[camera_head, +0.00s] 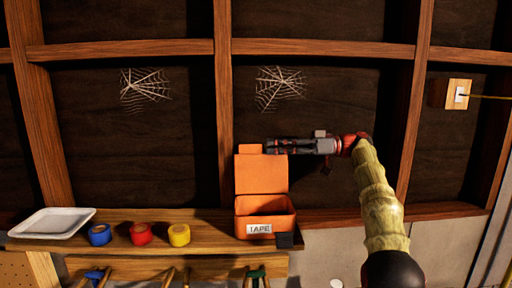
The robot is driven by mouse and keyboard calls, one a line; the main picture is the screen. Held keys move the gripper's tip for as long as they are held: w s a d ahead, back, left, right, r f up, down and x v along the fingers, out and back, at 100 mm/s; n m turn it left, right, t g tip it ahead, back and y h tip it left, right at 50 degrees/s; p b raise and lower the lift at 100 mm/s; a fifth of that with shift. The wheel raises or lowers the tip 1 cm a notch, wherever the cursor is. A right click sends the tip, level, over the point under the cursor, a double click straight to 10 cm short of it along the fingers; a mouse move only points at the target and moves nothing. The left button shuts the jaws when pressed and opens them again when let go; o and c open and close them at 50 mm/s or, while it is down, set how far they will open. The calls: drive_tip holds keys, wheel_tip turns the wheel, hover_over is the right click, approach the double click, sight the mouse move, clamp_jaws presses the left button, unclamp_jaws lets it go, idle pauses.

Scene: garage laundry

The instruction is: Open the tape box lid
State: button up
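The orange tape box (265,222) stands on the wooden shelf, with a white "TAPE" label on its front. Its orange lid (261,174) is raised upright at the back, and the inside of the box shows. My gripper (272,146) reaches in from the right and lies level at the lid's top edge. Its fingertips are close to a small tab on the lid; I cannot tell if they touch. The finger gap is too small to judge.
Blue (100,235), red (141,233) and yellow (179,235) tape rolls stand left of the box. A white tray (52,223) lies at the shelf's left end. A small dark block (285,240) is at the box's front right corner. Wooden studs and dark wall panels stand behind.

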sight(256, 147)
drive_tip(key=a, duration=0.5)
drive_tip(key=shift+s+a, duration=0.1)
drive_tip(key=shift+a, duration=0.25)
drive_tip(key=shift+c, duration=1.3)
clamp_jaws()
